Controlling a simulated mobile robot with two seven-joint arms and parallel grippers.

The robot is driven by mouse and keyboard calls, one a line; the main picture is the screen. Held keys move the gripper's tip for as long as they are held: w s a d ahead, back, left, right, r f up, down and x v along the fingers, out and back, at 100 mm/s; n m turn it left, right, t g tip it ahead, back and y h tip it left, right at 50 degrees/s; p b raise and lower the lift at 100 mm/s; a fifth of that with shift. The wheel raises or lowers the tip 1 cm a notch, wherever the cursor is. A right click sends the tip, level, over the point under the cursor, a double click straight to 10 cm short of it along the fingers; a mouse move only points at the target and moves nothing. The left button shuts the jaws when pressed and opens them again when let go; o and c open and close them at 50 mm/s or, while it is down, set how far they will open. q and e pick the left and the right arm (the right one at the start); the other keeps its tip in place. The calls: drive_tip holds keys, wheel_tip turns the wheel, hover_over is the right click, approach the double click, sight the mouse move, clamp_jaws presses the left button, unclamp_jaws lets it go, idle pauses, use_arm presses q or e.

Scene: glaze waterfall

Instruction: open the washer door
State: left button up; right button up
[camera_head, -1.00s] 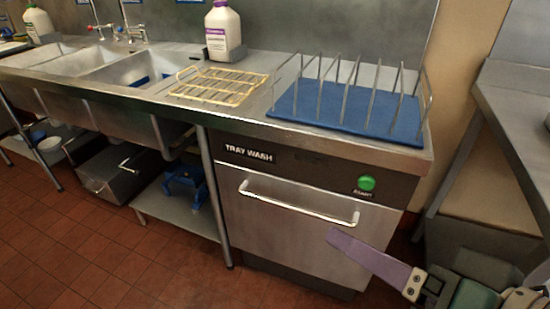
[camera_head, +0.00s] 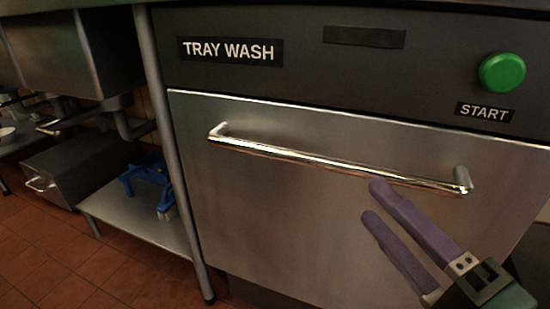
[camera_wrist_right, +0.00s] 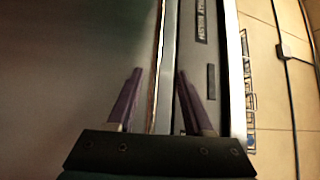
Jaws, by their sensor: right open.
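The washer door (camera_head: 300,220) is a flat steel front and is closed. Its chrome bar handle (camera_head: 330,166) runs across the upper part of the door. Above it is a dark panel labelled TRAY WASH. My right gripper (camera_head: 372,201) is open and empty, with its purple fingers just below and in front of the right half of the handle. In the right wrist view, the handle (camera_wrist_right: 160,70) runs lengthwise between the two open fingers (camera_wrist_right: 158,85). Whether a finger touches the handle cannot be told. My left gripper is not in view.
A green START button (camera_head: 502,73) sits on the dark panel at the upper right. To the left are a metal post (camera_head: 170,130), a low steel shelf (camera_head: 130,215) with a blue object (camera_head: 150,187), and a grey box (camera_head: 75,165). Red tiled floor (camera_head: 60,265) lies at lower left.

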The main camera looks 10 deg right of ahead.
sight(340, 172)
use_arm(q)
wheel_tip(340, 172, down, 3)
drive_tip(key=b, duration=0.2)
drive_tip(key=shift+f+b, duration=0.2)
drive_tip(key=shift+b, duration=0.1)
use_arm(e)
drive_tip(key=x, duration=1)
drive_tip(key=shift+d+f, duration=0.1)
drive_tip(key=shift+f, duration=0.2)
drive_tip(key=shift+c, duration=0.3)
clamp_jaws()
